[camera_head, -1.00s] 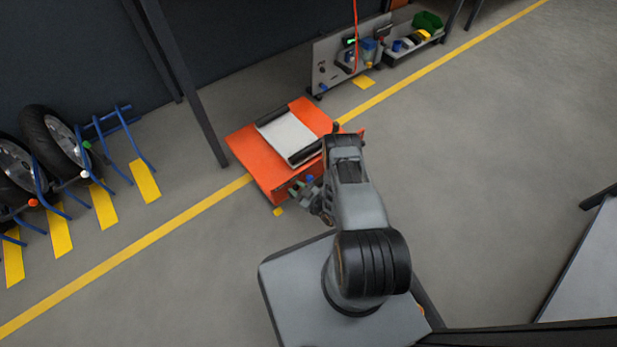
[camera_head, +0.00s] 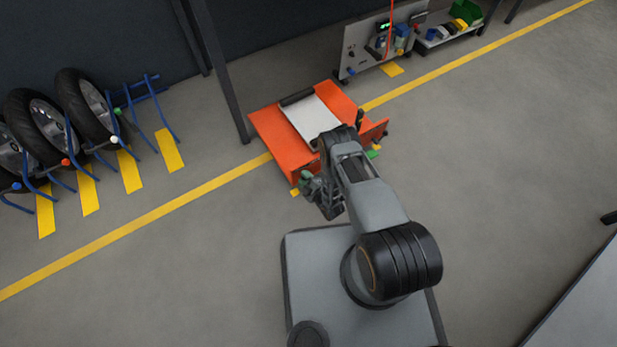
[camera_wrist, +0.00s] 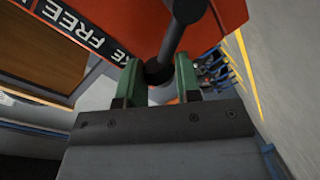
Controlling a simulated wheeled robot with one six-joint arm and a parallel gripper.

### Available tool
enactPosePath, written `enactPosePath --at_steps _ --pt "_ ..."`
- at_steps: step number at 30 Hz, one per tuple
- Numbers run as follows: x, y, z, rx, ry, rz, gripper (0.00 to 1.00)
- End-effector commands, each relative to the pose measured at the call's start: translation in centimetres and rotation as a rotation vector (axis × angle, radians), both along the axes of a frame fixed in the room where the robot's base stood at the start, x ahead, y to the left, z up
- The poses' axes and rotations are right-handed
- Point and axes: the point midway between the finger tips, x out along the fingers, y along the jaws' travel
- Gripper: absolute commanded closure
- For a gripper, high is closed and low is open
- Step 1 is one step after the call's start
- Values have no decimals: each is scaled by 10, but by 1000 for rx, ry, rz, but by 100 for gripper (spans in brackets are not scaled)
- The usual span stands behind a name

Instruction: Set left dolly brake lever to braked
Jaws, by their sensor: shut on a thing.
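The orange dolly (camera_head: 265,128) with a pale top panel stands on the floor by the yellow line in the head view. In the wrist view its orange side (camera_wrist: 110,15) carries a dark label (camera_wrist: 75,28) with the word FREE readable. A dark lever (camera_wrist: 178,38) with a round black end comes down from the upper right. My gripper (camera_wrist: 158,78) has its green fingers on either side of the lever's end and is shut on it. In the head view my gripper (camera_head: 313,186) is at the dolly's near left corner; the lever cannot be made out there.
Motorcycle wheels (camera_head: 95,105) stand in blue racks (camera_head: 145,95) at the left. A panel cart (camera_head: 360,55) and a shelf with coloured bins (camera_head: 450,38) stand behind the dolly. A dark post (camera_head: 222,80) rises at its left.

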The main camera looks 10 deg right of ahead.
Motion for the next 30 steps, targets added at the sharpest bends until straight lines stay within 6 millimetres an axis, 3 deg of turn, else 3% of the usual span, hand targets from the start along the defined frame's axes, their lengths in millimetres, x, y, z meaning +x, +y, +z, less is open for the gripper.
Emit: enactPosePath --at_steps 12,27,28,30 --pt "1 2 -6 -129 -58 -11 100" --pt "1 2 -7 -144 -64 -12 100" --pt "1 2 -7 -144 -64 -13 65" --pt "1 3 -6 -142 -64 -11 59"
